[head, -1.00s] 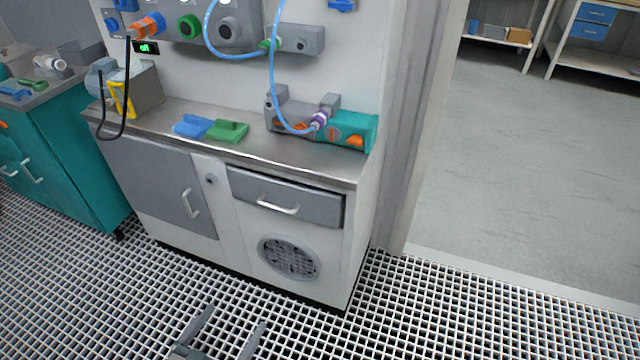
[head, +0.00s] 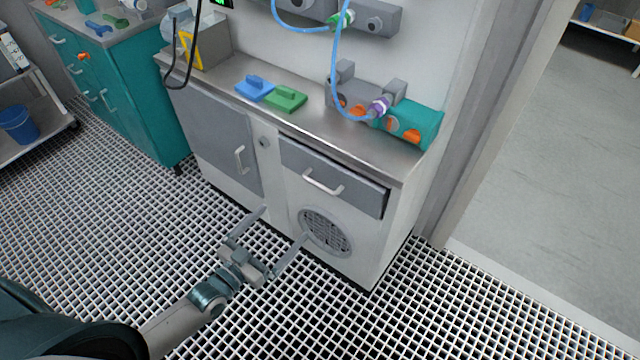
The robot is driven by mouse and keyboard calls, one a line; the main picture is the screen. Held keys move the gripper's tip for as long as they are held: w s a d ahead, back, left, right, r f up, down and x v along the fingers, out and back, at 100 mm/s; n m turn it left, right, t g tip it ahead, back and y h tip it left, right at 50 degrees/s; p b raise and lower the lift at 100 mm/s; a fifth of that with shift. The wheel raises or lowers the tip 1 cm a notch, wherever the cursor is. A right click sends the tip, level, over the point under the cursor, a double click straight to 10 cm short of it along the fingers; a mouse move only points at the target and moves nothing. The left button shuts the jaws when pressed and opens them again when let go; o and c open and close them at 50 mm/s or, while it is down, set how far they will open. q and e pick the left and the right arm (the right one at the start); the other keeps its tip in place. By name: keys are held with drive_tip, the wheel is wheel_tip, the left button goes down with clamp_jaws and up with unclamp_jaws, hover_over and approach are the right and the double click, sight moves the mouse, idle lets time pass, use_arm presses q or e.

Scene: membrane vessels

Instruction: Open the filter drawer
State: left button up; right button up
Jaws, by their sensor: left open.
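The filter drawer, with a grey front (head: 358,191), sits at the upper right of the white cabinet, just under the metal counter. Its pale bar handle (head: 323,184) runs across the front. My right gripper is not in view.
A round vent grille (head: 326,232) is below the drawer, and a grey door (head: 212,135) is to its left. The grid floor in front is clear.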

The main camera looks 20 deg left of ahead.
use_arm(q)
drive_tip(key=p+x, duration=0.1)
drive_tip(key=x, duration=1.5)
drive_tip(key=shift+w+d, duration=0.1)
drive_tip(key=shift+w, duration=0.25)
drive_tip(key=shift+w+d+f, duration=0.1)
drive_tip(key=shift+w, duration=0.2)
drive_tip(key=c, duration=1.4)
drive_tip(key=s, duration=0.1)
drive_tip(key=shift+c, duration=0.2)
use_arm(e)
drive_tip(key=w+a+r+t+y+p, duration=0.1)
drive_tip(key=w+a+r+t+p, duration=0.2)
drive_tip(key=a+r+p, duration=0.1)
use_arm(q)
drive_tip(key=p, duration=0.2)
approach(319, 184)
drive_tip(key=v, duration=1.3)
drive_tip(key=shift+f, duration=0.15)
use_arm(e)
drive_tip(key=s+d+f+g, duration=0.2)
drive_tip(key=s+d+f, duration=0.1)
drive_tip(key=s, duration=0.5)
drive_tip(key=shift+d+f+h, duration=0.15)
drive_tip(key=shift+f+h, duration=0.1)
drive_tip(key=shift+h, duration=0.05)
use_arm(q)
drive_tip(key=o, duration=1.4)
